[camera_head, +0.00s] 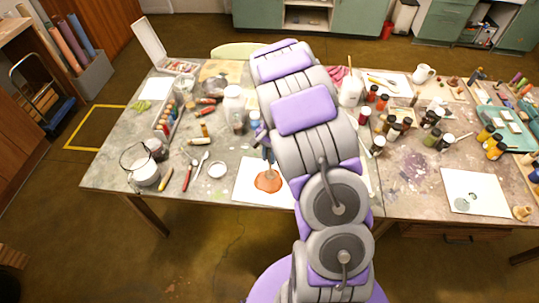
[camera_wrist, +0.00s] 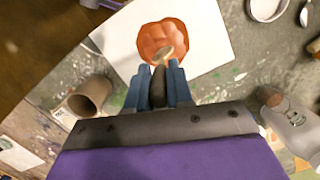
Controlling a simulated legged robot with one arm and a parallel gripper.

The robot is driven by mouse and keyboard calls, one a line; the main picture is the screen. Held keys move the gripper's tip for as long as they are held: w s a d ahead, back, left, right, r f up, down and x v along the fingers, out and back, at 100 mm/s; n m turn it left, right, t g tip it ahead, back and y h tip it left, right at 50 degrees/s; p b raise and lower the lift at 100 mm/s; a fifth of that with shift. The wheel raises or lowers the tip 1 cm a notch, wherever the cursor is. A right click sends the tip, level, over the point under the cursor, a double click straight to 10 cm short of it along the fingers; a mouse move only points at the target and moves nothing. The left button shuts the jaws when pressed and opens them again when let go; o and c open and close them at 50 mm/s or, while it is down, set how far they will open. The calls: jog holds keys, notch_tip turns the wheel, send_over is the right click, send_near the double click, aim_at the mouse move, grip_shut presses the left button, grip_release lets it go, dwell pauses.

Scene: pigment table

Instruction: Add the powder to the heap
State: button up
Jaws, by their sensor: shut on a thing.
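An orange-red powder heap (camera_head: 268,181) lies on a white sheet (camera_head: 243,190) near the table's front edge. In the wrist view the heap (camera_wrist: 152,38) is a round, lumpy patch on the sheet (camera_wrist: 215,30). My gripper (camera_wrist: 158,67) has blue fingers shut on the dark handle of a small spoon-like tool (camera_wrist: 158,78). Its pale oval end appears over the heap. I cannot tell whether it touches the heap or carries powder. In the head view my gripper (camera_head: 268,152) is just above the heap, partly hidden by my arm.
A brown cup (camera_wrist: 90,95) is left of my gripper in the wrist view. Bottles crowd the right side. Another white sheet (camera_head: 470,185) lies at right.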

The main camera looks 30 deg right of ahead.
jog(key=shift+a+f, duration=0.15)
jog(key=shift+a, duration=0.45)
jog(key=shift+d+f, duration=0.1)
jog(key=shift+d+f, duration=0.15)
jog(key=shift+d, duration=0.2)
jog(key=shift+a, duration=0.35)
jog(key=shift+d, duration=0.2)
dwell(0.9)
jog(key=shift+p, duration=0.3)
